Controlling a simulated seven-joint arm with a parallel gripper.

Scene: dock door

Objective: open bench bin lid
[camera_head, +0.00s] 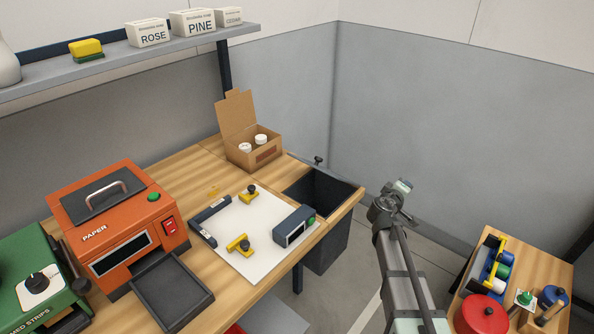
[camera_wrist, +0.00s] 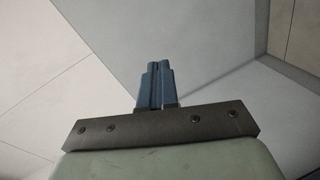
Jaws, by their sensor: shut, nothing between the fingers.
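The bench bin (camera_head: 330,238) is a dark box set into the right end of the wooden bench. Its top looks open, with the dark inside showing. A small black knob (camera_head: 318,160) stands at the bin's far edge; I cannot make out the lid panel clearly. My gripper (camera_head: 403,186) is in the air to the right of the bin, apart from it and from the knob. In the wrist view, the blue fingers (camera_wrist: 158,82) are shut together with nothing between them. The bin is not seen in the wrist view.
An open cardboard box (camera_head: 252,148) with white-topped jars stands left of the bin. A white board (camera_head: 250,262) with yellow clamps and a dark block lies in front. An orange machine (camera_head: 120,225) is further left. A side table (camera_head: 545,260) stands right; grey walls close the corner behind.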

